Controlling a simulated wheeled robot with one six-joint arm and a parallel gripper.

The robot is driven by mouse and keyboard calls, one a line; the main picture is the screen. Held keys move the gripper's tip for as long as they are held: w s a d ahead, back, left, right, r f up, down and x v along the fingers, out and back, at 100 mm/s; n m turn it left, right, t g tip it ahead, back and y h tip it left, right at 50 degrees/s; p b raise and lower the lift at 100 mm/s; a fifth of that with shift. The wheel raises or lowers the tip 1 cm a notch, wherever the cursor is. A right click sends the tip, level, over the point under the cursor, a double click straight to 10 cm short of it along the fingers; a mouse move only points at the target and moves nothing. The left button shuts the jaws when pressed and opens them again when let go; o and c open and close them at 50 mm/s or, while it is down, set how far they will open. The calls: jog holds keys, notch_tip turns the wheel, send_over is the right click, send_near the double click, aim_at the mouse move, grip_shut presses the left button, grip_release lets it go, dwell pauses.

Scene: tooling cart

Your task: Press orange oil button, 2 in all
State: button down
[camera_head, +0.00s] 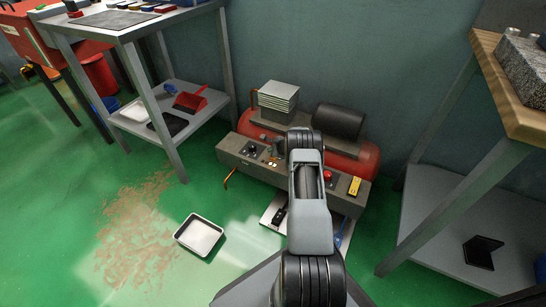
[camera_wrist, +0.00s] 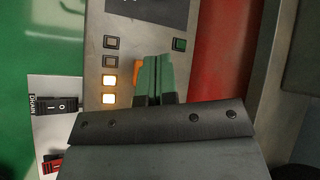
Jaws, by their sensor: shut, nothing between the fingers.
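In the wrist view my gripper (camera_wrist: 153,62) is shut and empty, its green fingertips over the grey control panel (camera_wrist: 92,45). An orange piece (camera_wrist: 139,70) shows at the left edge of the fingers and is mostly hidden by them. I cannot tell whether it is the oil button or whether the fingers touch it.
A green button (camera_wrist: 179,44) and a dark screen (camera_wrist: 150,10) are on the panel. A red knob (camera_head: 327,175) and a yellow label (camera_head: 354,186) are at its right end. A white tray (camera_head: 199,235) lies on the floor. Benches stand left and right.

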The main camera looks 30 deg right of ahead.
jog(key=shift+r+p, duration=0.95)
jog(key=shift+r, duration=1.15)
